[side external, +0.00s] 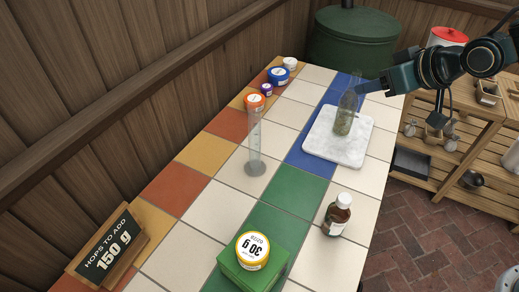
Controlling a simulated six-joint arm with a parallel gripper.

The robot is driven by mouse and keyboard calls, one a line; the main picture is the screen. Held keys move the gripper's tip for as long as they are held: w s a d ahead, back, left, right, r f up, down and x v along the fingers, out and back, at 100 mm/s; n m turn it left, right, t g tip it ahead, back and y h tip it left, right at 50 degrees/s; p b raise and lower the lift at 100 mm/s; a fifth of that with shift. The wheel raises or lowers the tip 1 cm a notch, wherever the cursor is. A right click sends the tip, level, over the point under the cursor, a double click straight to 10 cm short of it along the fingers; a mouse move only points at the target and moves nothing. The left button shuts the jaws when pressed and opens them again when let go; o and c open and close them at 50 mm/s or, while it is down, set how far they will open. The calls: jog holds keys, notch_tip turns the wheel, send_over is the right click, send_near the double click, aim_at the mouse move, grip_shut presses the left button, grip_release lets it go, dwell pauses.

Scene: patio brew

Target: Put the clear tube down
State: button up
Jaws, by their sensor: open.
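The clear tube (254,142) stands upright on its round base on the tiled table, near the middle of the side external view. Nothing touches its sides. My gripper (361,88) is at the upper right, well apart from the tube. It is open, with its fingers beside the neck of a clear bottle (344,117). I cannot tell whether the fingers touch the bottle. The bottle holds greenish contents low down and stands upright on a white marble slab (318,145).
A brown bottle (337,215) stands at the right. A yellow-rimmed weight (253,250) sits on a green block (246,276). Small lidded jars, including an orange one (254,102) and a blue one (278,76), line the back left. A sign (107,245) reads 150 g.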

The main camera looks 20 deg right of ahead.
jog(key=s+d+r+m+g, duration=0.1)
jog(key=s+d, duration=0.3)
jog(key=s, duration=0.5)
jog(key=s+d+r+m+g+h, duration=0.1)
jog(key=s+d, duration=0.3)
jog(key=s, duration=0.5)
jog(key=s+d+r+g+h, duration=0.1)
jog(key=s+d+r, duration=0.2)
jog(key=s, duration=0.6)
jog(key=shift+s+d+r+m+g, duration=0.15)
jog(key=shift+d+r+m+g, duration=0.25)
jog(key=shift+d, duration=0.35)
